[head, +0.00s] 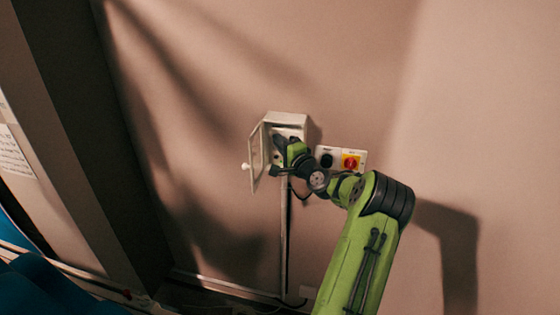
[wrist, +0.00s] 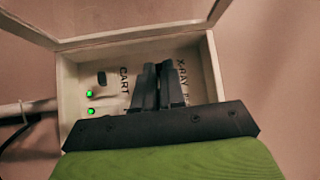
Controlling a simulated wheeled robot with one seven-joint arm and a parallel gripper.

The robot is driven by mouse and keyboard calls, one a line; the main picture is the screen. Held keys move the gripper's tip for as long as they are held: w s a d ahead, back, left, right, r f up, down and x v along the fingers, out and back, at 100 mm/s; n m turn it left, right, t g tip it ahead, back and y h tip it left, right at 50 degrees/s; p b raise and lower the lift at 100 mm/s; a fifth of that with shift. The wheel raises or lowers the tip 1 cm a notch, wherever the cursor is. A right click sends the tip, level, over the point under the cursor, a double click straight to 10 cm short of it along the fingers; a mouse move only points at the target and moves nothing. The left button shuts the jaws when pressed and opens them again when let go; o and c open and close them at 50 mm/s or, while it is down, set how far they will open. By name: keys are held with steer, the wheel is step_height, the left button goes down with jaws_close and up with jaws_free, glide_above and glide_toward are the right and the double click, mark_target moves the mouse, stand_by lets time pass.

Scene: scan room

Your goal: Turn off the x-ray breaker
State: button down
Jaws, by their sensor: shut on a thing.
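The breaker box (head: 289,118) is a pale wall box with its door (head: 257,158) standing open to the left. My gripper (head: 281,145) reaches into the box. In the wrist view the fingers (wrist: 160,70) are close together beside the "X-RAY" label (wrist: 182,68), shut on the x-ray breaker, which they mostly hide. Its lever position cannot be made out. To the left, a small dark cart switch (wrist: 101,78) sits near the "CART" label (wrist: 123,78). Two green lights (wrist: 90,94) glow at the panel's left side.
A plate with a red-and-yellow rotary switch (head: 350,161) and a dark round knob (head: 327,160) is on the wall just right of the box, close to my arm. A conduit (head: 284,240) runs down below the box. The wall around is bare.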

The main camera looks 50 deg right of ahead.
steer(key=f+n+t+b, duration=0.1)
steer(key=n+b, duration=0.1)
steer(key=b, duration=0.3)
steer(key=shift+f+t, duration=0.15)
steer(key=shift+t, duration=0.15)
steer(key=shift+d+b, duration=0.1)
steer(key=shift+b, duration=0.45)
steer(key=c, duration=1.5)
jaws_free()
steer(key=b+v, duration=0.2)
steer(key=v, duration=1.3)
steer(key=shift+s+b, duration=0.25)
steer(key=shift+b, duration=0.05)
steer(key=shift+a+f, duration=0.1)
steer(key=shift+a, duration=0.15)
